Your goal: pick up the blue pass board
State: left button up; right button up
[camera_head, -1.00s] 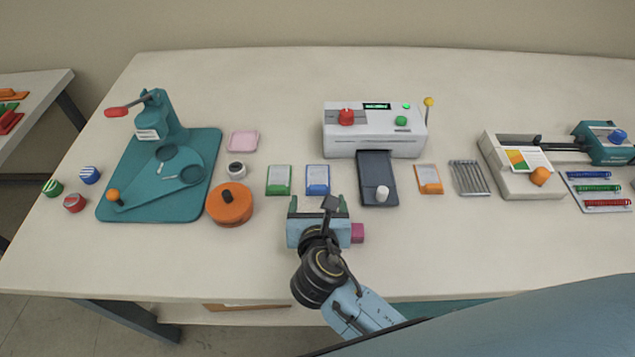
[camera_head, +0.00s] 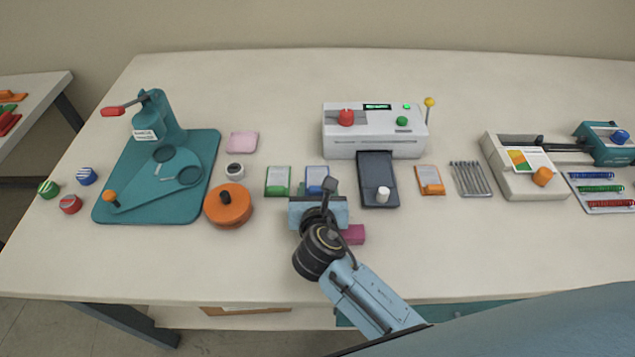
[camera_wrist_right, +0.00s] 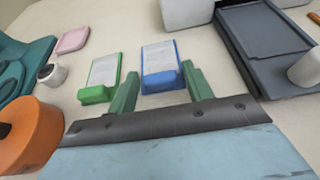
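The blue pass board (camera_head: 316,176) lies flat on the table, a pale label card with a blue rim and a blue block at its near end. It also shows in the right wrist view (camera_wrist_right: 160,58). My right gripper (camera_head: 318,198) is just in front of it and hides its near end in the head view. In the right wrist view its green fingers (camera_wrist_right: 159,80) are open, one on each side of the blue near end. Nothing is gripped; their height over the table is hard to tell. My left gripper is not in view.
A green board (camera_head: 278,180) lies close on the left, beside one finger. The laminator's dark tray (camera_head: 378,165) is on the right. An orange round container (camera_head: 229,208) stands left, and a magenta block (camera_head: 353,235) is beside my right wrist. The front table strip is mostly clear.

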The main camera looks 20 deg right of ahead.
jog(key=c, duration=0.3)
jog(key=s+d+r+n+y+p, duration=0.1)
jog(key=s+d+r, duration=0.1)
jog(key=r, duration=0.7)
jog(key=s+d+r+n+y+p, duration=0.1)
jog(key=d+r+n+y+p, duration=0.1)
jog(key=d+r, duration=0.3)
notch_tip(320, 180, up, 4)
jog(key=shift+s+r+t+y+p, duration=0.2)
jog(key=shift+s+t+y+p, duration=0.1)
jog(key=shift+s+t, duration=0.1)
jog(key=shift+d, duration=0.15)
